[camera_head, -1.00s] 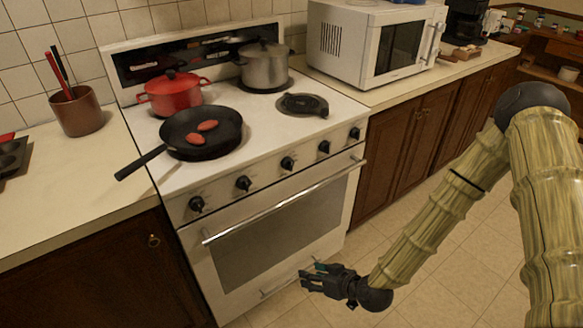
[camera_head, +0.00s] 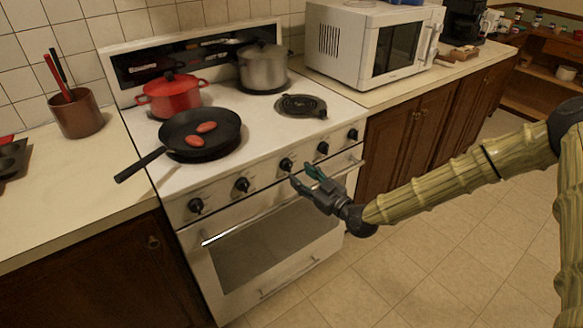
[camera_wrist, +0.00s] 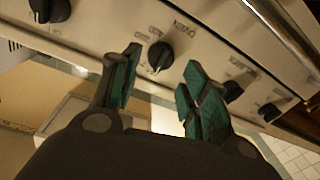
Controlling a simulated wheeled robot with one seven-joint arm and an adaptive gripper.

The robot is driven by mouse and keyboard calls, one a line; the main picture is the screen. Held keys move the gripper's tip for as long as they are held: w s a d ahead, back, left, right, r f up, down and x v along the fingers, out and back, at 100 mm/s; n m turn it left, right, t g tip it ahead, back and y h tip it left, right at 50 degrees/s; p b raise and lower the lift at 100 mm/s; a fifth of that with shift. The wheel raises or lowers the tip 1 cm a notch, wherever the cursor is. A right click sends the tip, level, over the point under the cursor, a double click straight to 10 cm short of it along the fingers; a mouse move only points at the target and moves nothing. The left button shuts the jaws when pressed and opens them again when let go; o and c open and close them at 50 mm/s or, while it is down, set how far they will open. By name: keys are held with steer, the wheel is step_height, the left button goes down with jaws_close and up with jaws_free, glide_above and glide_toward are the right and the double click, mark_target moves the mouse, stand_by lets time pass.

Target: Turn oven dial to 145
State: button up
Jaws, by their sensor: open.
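The oven dial (camera_head: 287,165) is a black round knob, the middle one in the row on the white stove's front panel. In the wrist view the dial (camera_wrist: 160,56) has a light pointer line and lettering reading OVEN beside it. My gripper (camera_head: 303,174) is open and empty just in front of the panel, close to this dial. In the wrist view its two teal-padded fingers (camera_wrist: 164,70) lie to either side of the dial, which shows between the tips. I cannot tell whether a fingertip touches the panel. The small scale marks are too blurred to read.
Other black knobs (camera_head: 242,185) flank the dial. The oven door handle (camera_head: 225,236) runs just below the panel. A black frying pan (camera_head: 195,152), a red pot (camera_head: 172,100) and a steel pot (camera_head: 263,70) stand on the stovetop. The floor (camera_head: 400,265) in front is clear.

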mark_target(287, 166)
steer(key=shift+p+x, duration=0.4)
steer(key=shift+x, duration=2.55)
steer(key=shift+c, duration=0.4)
steer(key=c, duration=0.7)
